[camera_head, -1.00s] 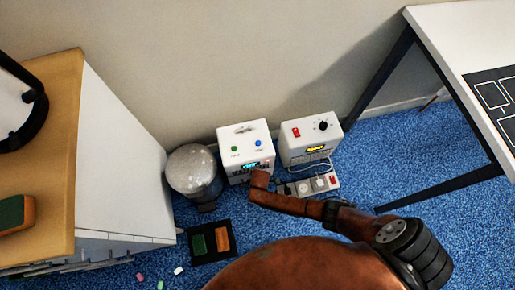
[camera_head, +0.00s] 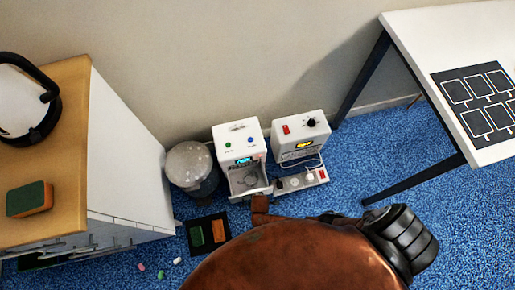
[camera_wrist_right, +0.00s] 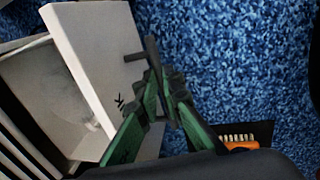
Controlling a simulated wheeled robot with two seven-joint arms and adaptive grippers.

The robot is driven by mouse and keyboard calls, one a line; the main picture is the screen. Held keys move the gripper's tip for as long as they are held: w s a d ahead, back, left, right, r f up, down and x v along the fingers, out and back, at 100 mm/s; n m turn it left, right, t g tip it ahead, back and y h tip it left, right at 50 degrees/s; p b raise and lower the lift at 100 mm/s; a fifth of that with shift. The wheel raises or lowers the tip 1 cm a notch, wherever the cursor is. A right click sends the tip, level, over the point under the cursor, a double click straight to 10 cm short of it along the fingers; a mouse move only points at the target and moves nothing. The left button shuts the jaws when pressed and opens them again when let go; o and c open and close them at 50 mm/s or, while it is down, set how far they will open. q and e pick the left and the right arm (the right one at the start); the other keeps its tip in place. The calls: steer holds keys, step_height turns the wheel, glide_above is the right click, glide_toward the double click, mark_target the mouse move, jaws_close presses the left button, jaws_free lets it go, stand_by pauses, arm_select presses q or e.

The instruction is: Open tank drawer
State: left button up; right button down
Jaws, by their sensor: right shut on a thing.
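The white machine (camera_head: 237,141) with a green and a blue button and a lit display stands on the floor by the wall in the head view. Its tank drawer (camera_head: 247,180) is pulled out toward me, and its hollow inside shows. In the right wrist view the drawer's white front panel (camera_wrist_right: 92,62) stands at the left, with a dark bar handle (camera_wrist_right: 151,50) on it. My right gripper (camera_wrist_right: 160,88) has its green fingers shut on this handle. In the head view my own copper arm hides most of this gripper. My left gripper is not in view.
A second white device (camera_head: 299,139) and a power strip (camera_head: 300,181) stand on the right. A pedal bin (camera_head: 191,167) is on the left, beside a wooden-topped cabinet (camera_head: 130,165). A dark tray (camera_head: 207,247) with sponges lies in front. Blue carpet is open at the right.

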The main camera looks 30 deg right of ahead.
steer(key=c, duration=2)
jaws_free()
steer(key=shift+c, duration=0.2)
step_height(320, 180, up, 12)
steer(key=s, duration=0.2)
steer(key=shift+s+a, duration=0.2)
steer(key=shift+a, duration=0.1)
steer(key=shift+f, duration=0.15)
